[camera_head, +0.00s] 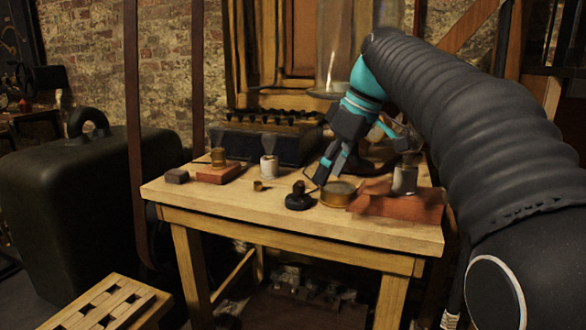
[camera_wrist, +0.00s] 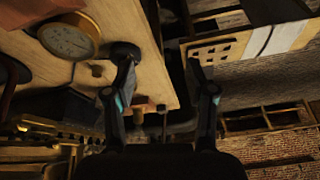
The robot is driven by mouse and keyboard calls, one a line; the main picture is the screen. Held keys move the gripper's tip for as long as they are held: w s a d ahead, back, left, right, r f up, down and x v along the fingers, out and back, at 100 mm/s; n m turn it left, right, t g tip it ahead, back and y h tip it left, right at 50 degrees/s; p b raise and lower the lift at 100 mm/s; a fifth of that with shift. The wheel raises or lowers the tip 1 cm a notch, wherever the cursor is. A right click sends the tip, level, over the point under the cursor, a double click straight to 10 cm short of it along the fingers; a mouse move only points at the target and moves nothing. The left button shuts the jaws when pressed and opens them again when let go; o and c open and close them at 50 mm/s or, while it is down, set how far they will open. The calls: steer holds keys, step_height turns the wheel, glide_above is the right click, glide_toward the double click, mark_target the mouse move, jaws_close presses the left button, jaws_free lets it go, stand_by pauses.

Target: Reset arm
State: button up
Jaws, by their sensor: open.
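My gripper (camera_head: 326,172) is at the end of my teal and black arm, above the back right part of the wooden table (camera_head: 290,222). Its fingers point down and to the left, near a round brass-rimmed dish (camera_head: 338,194) and a small black object (camera_head: 299,198). In the wrist view the two fingers of my gripper (camera_wrist: 160,62) stand wide apart with nothing between them. The brass-rimmed round thing (camera_wrist: 68,38) shows a pale dial-like face there, left of the fingers. Whether a fingertip touches anything is unclear.
A white jar (camera_head: 269,169), a tiny brass cup (camera_head: 258,186) and a brass piece on a reddish block (camera_head: 218,174) stand to the left. A silvery jar (camera_head: 405,178) stands by reddish boards (camera_head: 395,205) at right. The front left tabletop is clear.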

steer(key=s+d+f+m+t+h, duration=0.1)
steer(key=s+d+f+m, duration=0.1)
steer(key=s+f+m, duration=0.3)
steer(key=d+f+m+t+h, duration=0.1)
steer(key=d+f+m, duration=0.2)
steer(key=f, duration=0.4)
steer(key=s+d+f+m+t+h, duration=0.1)
steer(key=s+f, duration=0.4)
steer(key=s, duration=0.5)
steer(key=s+d+f+m+h, duration=0.1)
steer(key=s+d+f+m, duration=0.1)
steer(key=s+f, duration=0.4)
steer(key=shift+s+d+t, duration=0.35)
steer(key=shift+s+t, duration=0.05)
steer(key=shift+s, duration=1.45)
